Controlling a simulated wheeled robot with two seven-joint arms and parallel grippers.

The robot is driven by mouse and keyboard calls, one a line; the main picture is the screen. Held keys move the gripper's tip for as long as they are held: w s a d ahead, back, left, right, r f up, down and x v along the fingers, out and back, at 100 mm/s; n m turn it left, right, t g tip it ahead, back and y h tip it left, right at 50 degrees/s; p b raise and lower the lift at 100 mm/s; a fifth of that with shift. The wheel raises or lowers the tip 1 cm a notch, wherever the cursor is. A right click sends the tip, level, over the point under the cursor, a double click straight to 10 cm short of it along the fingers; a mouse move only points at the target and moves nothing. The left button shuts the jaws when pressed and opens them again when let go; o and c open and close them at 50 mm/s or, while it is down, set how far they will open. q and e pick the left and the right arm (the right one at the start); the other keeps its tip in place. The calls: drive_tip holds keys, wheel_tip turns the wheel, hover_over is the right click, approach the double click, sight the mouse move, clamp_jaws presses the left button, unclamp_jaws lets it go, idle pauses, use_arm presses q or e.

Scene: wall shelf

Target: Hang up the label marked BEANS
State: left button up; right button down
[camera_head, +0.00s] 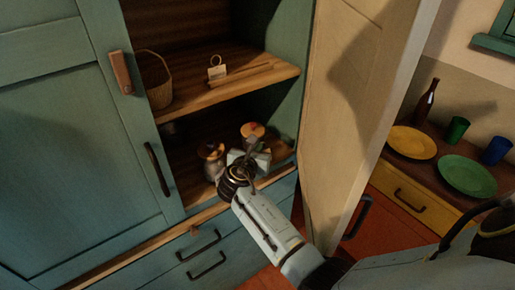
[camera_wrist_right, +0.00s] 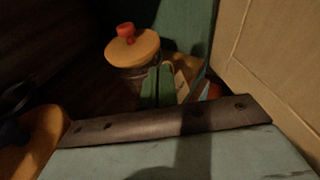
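A small pale label (camera_head: 217,72) with a wire loop on top stands on the upper shelf, between the basket and a wooden strip. Its writing is too small to read. My right gripper (camera_head: 250,158) reaches into the lower compartment, beside the lidded jars and well below that label. Its fingers are small and partly in shadow, so their opening and any hold are unclear. In the right wrist view, a beige piece (camera_wrist_right: 187,73) shows beside green upright shapes near a jar; I cannot tell what it is. My left gripper is out of view.
A jar (camera_head: 214,160) and another wooden-lidded jar (camera_head: 252,132) stand on the lower shelf; a red-knobbed jar lid (camera_wrist_right: 132,48) shows close up. A basket (camera_head: 153,80) sits on the upper shelf (camera_head: 220,90). The open door (camera_head: 355,100) stands close to my right arm.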

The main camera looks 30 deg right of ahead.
drive_tip(key=shift+f, duration=0.2)
drive_tip(key=shift+w+p, duration=0.1)
drive_tip(key=shift+p, duration=0.25)
drive_tip(key=shift+f, duration=0.1)
idle(0.4)
drive_tip(key=c, duration=1.6)
unclamp_jaws()
